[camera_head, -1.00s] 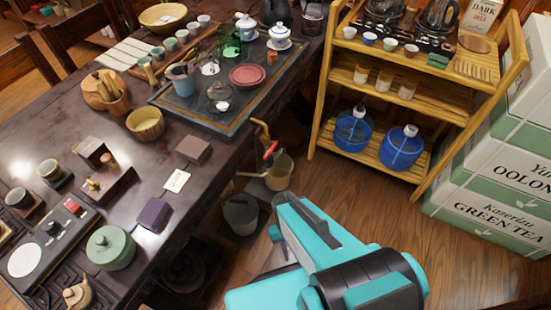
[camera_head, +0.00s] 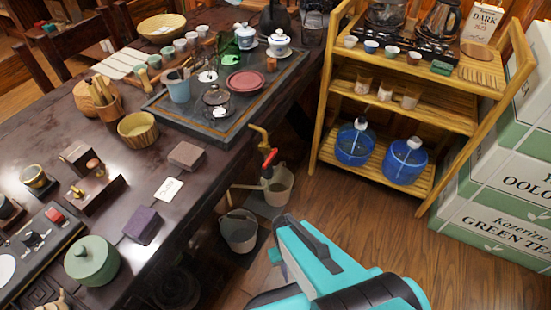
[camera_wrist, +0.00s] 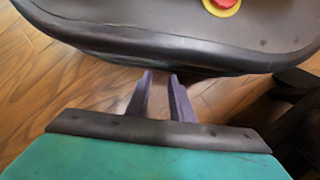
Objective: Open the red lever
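The red lever (camera_head: 269,158) sits on a brass tap at the table's right edge in the head view. It hangs above a light bucket (camera_head: 278,188). My teal arm rises from the bottom of the head view, below and right of the lever, with clear space between them. My gripper's fingertips are not clearly visible there. In the wrist view my gripper (camera_wrist: 160,78) shows two dark purple fingers with a gap between them and nothing held. The lever is not in the wrist view.
A grey bucket (camera_head: 239,231) stands on the floor left of my arm. The dark table (camera_head: 190,212) carries a tea tray (camera_head: 230,134) and a green lidded pot (camera_head: 92,261). A wooden shelf (camera_head: 425,113) and tea boxes (camera_head: 497,218) stand right. Wood floor (camera_head: 375,235) is clear between.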

